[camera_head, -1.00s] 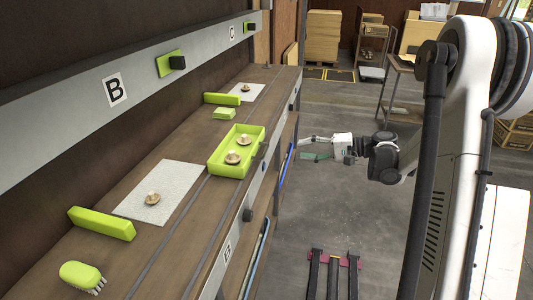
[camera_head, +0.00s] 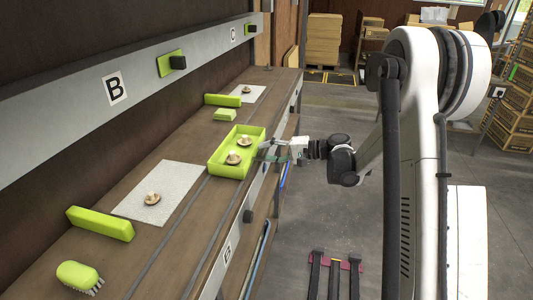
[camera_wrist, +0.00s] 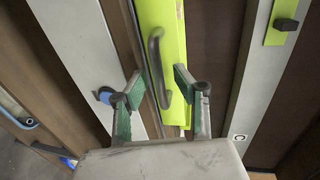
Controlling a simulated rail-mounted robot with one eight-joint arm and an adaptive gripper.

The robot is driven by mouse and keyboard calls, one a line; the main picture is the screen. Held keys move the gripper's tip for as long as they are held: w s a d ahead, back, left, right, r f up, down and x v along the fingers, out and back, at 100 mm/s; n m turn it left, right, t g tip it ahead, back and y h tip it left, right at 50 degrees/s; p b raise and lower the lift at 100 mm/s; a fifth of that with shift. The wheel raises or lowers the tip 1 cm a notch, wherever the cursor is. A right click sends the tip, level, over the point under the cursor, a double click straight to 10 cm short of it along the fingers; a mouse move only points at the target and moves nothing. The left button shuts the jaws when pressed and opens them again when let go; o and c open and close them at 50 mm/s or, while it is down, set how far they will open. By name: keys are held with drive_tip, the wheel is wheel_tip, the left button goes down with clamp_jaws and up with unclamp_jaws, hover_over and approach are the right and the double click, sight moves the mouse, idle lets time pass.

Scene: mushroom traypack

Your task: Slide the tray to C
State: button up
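The lime-green tray (camera_head: 226,173) sits on the wooden bench in the head view, with two brown mushrooms (camera_head: 233,158) in it. In the wrist view the tray (camera_wrist: 174,22) shows close up with a dark curved handle (camera_wrist: 156,62) on its side. My gripper (camera_wrist: 156,86) is open, its green-padded fingers spread on either side of the handle's near end; contact cannot be told. In the head view my gripper (camera_head: 268,148) is at the tray's right side.
Dark grooves run along the bench (camera_head: 150,262). White sheets (camera_head: 180,181) with mushrooms lie nearer and farther. A green brush (camera_head: 80,275) is at the near end.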

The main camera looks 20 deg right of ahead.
clamp_jaws()
drive_tip(key=shift+w+a, duration=0.1)
idle(0.5)
